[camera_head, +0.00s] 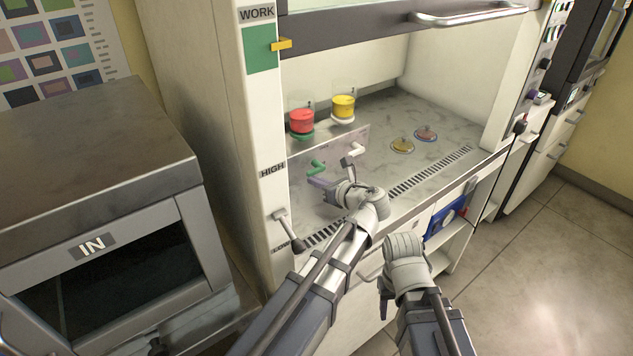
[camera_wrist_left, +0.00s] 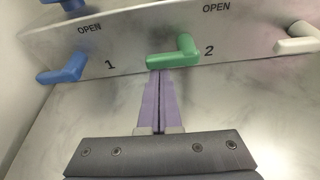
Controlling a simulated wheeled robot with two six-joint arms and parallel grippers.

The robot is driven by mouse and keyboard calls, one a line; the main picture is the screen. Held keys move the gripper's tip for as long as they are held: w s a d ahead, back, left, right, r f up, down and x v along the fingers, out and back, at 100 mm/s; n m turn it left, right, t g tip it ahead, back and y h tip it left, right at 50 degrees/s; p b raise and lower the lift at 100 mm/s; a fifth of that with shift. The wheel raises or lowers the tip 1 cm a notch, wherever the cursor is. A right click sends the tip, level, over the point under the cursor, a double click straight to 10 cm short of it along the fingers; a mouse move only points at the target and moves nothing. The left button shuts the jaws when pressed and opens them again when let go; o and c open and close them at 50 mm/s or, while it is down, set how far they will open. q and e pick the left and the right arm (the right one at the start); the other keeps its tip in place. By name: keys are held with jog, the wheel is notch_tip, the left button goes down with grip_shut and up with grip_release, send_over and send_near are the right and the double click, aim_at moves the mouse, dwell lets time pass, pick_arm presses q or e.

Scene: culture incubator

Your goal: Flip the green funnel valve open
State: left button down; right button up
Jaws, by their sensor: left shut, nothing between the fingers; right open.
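The green valve handle (camera_head: 316,167) sits on the front of a grey panel inside the hood. In the left wrist view the L-shaped green handle (camera_wrist_left: 175,54) lies beside the label 2, with its long arm pointing left and a short arm pointing up. An OPEN label is above and right of it. My left gripper (camera_head: 314,182) is shut and empty, with its purple fingertips (camera_wrist_left: 160,73) right at the green handle's lower edge; I cannot tell whether they touch. My right gripper (camera_head: 384,290) is open and empty, outside the hood's front.
A blue handle (camera_wrist_left: 62,69) at label 1 and a white handle (camera_wrist_left: 298,38) flank the green one. Red (camera_head: 302,121) and yellow (camera_head: 343,107) contents sit in clear vessels above the panel. Two dishes (camera_head: 402,146) lie on the hood floor, right of the panel. The raised sash (camera_head: 380,26) is overhead.

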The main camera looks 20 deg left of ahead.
aim_at(320, 168)
pick_arm(q)
jog(key=shift+r+m+g, duration=0.2)
jog(key=shift+m+g, duration=0.1)
jog(key=shift+m, duration=0.2)
jog(key=shift+r+m+y+p, duration=0.3)
jog(key=shift+m+y, duration=0.1)
jog(key=shift+m, duration=0.2)
jog(key=m, duration=0.1)
jog(key=r+m+g+y, duration=0.1)
jog(key=m, duration=0.1)
jog(key=shift+r+g, duration=0.3)
jog(key=shift+w+d+r+p, duration=0.15)
jog(key=shift+r+p, duration=0.25)
jog(key=shift+p, duration=0.2)
jog(key=shift+w+d+r+p, duration=0.2)
jog(key=shift+w+r+p, duration=0.1)
jog(key=shift+r+p, duration=0.1)
jog(key=shift+d, duration=0.1)
